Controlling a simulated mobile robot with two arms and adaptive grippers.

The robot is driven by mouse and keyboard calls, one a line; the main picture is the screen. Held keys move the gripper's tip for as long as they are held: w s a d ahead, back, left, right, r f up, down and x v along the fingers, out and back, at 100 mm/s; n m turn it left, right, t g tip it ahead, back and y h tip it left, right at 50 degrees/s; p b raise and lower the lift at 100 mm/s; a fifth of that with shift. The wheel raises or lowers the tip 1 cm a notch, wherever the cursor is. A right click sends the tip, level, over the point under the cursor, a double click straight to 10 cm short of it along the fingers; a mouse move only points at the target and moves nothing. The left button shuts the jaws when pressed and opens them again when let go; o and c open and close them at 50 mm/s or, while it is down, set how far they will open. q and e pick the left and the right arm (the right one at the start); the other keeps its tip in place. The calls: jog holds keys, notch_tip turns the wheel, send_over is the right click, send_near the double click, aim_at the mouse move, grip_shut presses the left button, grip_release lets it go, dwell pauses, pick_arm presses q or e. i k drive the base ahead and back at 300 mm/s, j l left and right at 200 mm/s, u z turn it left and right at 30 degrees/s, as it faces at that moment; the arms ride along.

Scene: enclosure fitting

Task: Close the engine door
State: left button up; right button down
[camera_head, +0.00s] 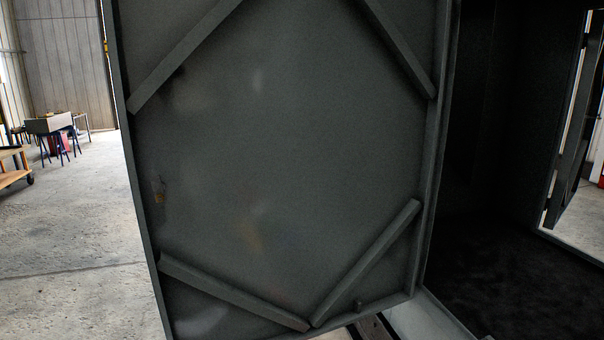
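The engine door (275,150) is a large dark grey metal panel that fills the middle of the head view. Its inner side faces me, with diagonal braces near the corners. It stands open, and its right edge is beside the dark opening of the enclosure (500,270). The top of the door is cut off by the picture. Neither of my grippers shows in this view.
Bare concrete floor (70,230) lies free to the left of the door. A workbench (50,124) and a wooden cart (14,168) stand far back at the left. A second opening at the right shows bright floor (580,220) beyond the dark interior.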

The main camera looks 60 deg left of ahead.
aim_at(292, 145)
jog(key=k+j, duration=0.1)
jog(key=j, duration=0.5)
jog(key=k+j+z, duration=0.15)
jog(key=j, duration=1.05)
jog(key=k+j+z, duration=0.1)
jog(key=j, duration=0.5)
jog(key=k+j, duration=0.25)
jog(key=j, duration=0.35)
jog(key=k+j+z, duration=0.15)
jog(key=j, duration=0.45)
jog(key=k+j, duration=0.15)
jog(key=j, duration=0.4)
jog(key=k+j+z, duration=0.1)
jog(key=j, duration=0.45)
jog(key=k, duration=0.1)
